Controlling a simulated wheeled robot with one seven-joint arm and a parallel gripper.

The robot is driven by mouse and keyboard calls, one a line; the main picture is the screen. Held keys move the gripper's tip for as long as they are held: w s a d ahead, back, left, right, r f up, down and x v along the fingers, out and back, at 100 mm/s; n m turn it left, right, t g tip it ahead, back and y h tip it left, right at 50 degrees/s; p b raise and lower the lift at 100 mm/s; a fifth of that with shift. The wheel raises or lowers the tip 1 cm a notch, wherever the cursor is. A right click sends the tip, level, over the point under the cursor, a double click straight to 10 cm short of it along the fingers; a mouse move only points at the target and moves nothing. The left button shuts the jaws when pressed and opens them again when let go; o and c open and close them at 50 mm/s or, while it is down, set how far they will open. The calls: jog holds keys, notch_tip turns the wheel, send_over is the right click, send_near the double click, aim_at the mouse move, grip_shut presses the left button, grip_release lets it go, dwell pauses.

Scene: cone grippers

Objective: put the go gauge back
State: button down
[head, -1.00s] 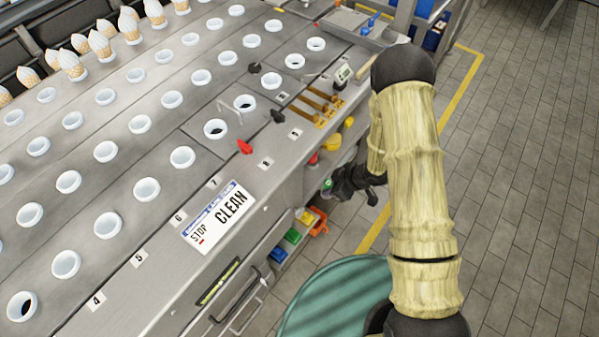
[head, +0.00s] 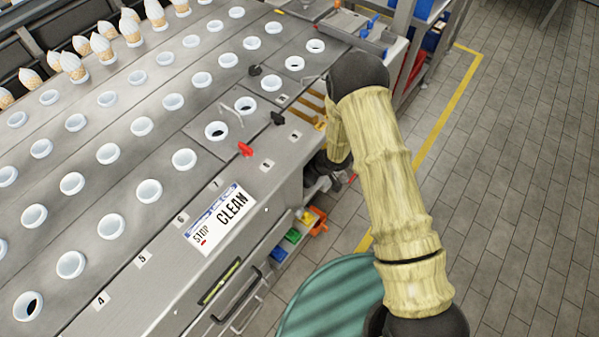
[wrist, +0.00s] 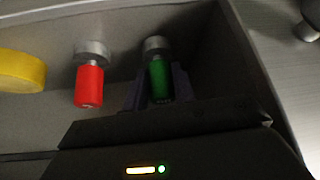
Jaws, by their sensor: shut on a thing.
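The go gauge, taken to be the green-handled one (wrist: 160,80), shows in the wrist view with a grey metal end beyond its green grip. My gripper (wrist: 157,89) has a dark finger on each side of the green grip and is shut on it. It holds the gauge over or inside a grey tray (wrist: 225,85), near the tray's right wall. I cannot tell whether the gauge touches the tray floor. In the head view my gripper (head: 321,168) is at the machine's right side, and my forearm hides the gauge.
A red-handled gauge (wrist: 89,85) lies just left of the green one, and a yellow round thing (wrist: 21,71) is farther left. A teal drum (head: 330,300) stands in front. The floor at right is clear.

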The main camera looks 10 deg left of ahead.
jog(key=shift+f, duration=0.2)
jog(key=c, duration=1.1)
grip_release()
jog(key=shift+c, duration=0.2)
jog(key=shift+r, duration=0.1)
jog(key=shift+r, duration=0.2)
jog(key=v, duration=0.7)
jog(key=shift+d, duration=0.1)
